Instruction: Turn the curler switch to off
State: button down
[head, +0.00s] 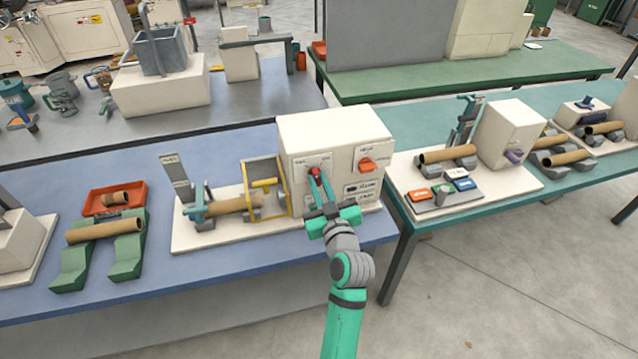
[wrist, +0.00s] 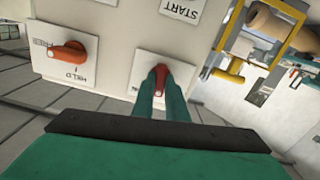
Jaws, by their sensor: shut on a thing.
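A cream machine box (head: 330,135) stands on the blue table and carries two switches on its front. The left one is a red switch knob (head: 315,170) on a white plate whose lettering is too small or covered to read. My gripper (head: 316,178) is shut on this knob from the front. In the wrist view the green fingers (wrist: 162,105) close around the red knob (wrist: 160,76) and hide part of it and its plate. The other is an orange switch (head: 367,164), clear of my gripper; in the wrist view it (wrist: 68,55) sits by the words FREE and HELD.
Left of the box are a yellow guard frame (head: 265,183) and a cardboard tube (head: 236,204). A green table (head: 405,222) with another machine stands at right. Bare floor lies in front.

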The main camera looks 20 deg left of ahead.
jog(key=n, duration=0.6)
dwell(0.6)
jog(key=c, duration=1.8)
grip_release()
jog(key=shift+o, duration=0.2)
jog(key=v, duration=1)
jog(key=shift+s+d, duration=0.3)
